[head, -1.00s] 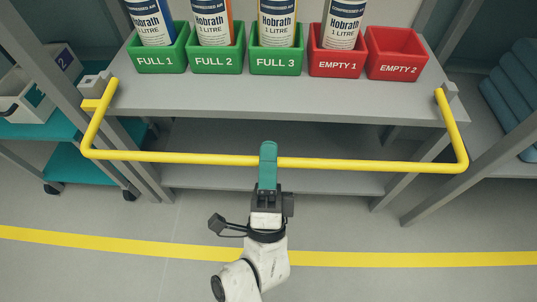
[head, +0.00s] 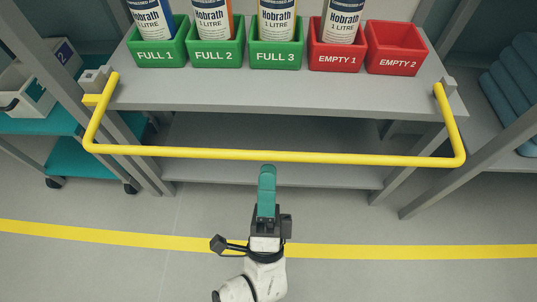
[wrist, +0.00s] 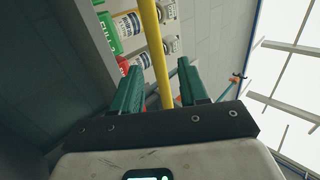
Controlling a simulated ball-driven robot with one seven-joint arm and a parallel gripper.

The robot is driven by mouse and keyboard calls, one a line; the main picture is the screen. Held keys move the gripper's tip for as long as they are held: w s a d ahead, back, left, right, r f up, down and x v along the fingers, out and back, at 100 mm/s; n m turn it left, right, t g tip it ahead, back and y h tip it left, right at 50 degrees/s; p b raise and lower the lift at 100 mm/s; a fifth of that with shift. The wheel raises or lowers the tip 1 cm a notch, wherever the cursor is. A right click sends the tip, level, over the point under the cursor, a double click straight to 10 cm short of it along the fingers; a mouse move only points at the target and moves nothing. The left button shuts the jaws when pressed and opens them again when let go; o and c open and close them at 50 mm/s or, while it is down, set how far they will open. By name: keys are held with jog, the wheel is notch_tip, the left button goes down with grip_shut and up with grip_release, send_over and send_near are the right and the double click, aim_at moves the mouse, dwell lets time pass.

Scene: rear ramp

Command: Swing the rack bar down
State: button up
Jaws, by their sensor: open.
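The yellow rack bar (head: 330,158) is a U-shaped bar hinged at both ends of the grey shelf. Nothing is held.
Green bins (head: 275,55) and red bins (head: 398,62) stand on the shelf (head: 270,95), and several of them hold bottles. A teal cart (head: 90,165) is at left, and folded blue cloths (head: 512,95) lie at right. The floor in front is clear, with a yellow line.

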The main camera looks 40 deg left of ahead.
jog(key=shift+v, duration=2.7)
